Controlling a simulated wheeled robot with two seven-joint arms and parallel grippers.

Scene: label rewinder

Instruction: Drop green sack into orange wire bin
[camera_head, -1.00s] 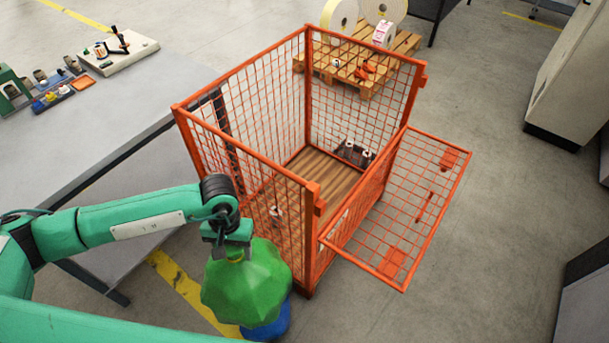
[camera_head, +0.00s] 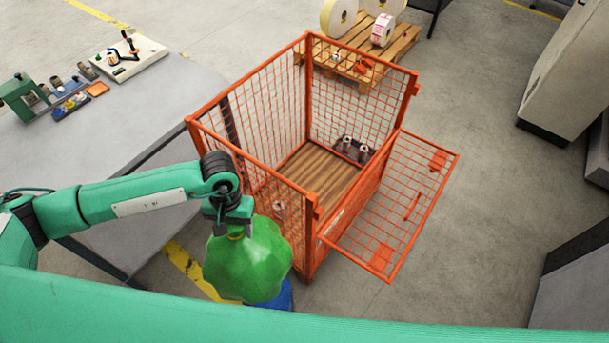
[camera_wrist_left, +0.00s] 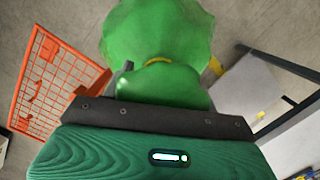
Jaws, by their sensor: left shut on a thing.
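The green sack (camera_head: 248,262) hangs from my left gripper (camera_head: 235,228), which is shut on its gathered neck. In the left wrist view the sack (camera_wrist_left: 158,45) fills the upper middle, just beyond the gripper. The orange wire bin (camera_head: 310,198) stands just right of and behind the sack in the head view, with a wooden floor and its front half-panel folded down outward. In the left wrist view the bin's mesh (camera_wrist_left: 50,85) shows at left. My right gripper is not in view.
A grey table (camera_head: 130,95) with tools and a joystick box (camera_head: 123,57) stands left of the bin. A pallet (camera_head: 375,55) with label rolls is behind it. A blue object (camera_head: 282,297) shows below the sack. Floor at right is clear up to grey cabinets (camera_head: 575,75).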

